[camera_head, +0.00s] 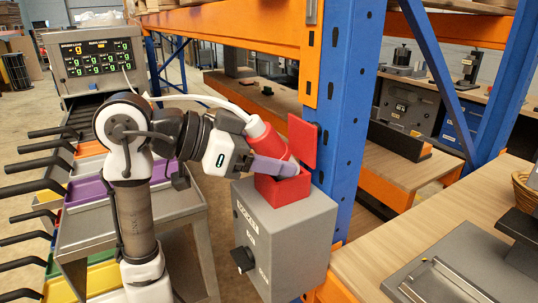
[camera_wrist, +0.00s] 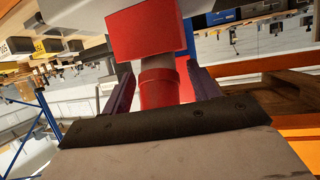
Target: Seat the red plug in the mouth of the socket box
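The red plug (camera_head: 264,137), with a white cable at its upper end, leans over the red mouth (camera_head: 281,189) on top of the grey socket box (camera_head: 288,238). Its lower end is hidden by my gripper (camera_head: 290,170) and the mouth's rim. My purple fingers reach in from the left, just above the rim. In the wrist view, the plug (camera_wrist: 158,88) lies between the fingers; narrow gaps seem to show beside it, so grip is unclear. A red block, apparently the mouth (camera_wrist: 145,32), stands beyond it. Whether the plug is inside the mouth cannot be seen.
A red flap (camera_head: 302,142) stands upright behind the mouth, close to the blue rack post (camera_head: 338,100). A wooden bench (camera_head: 440,215) is to the right. A cart with coloured trays (camera_head: 90,190) and a display panel (camera_head: 95,63) is at the left.

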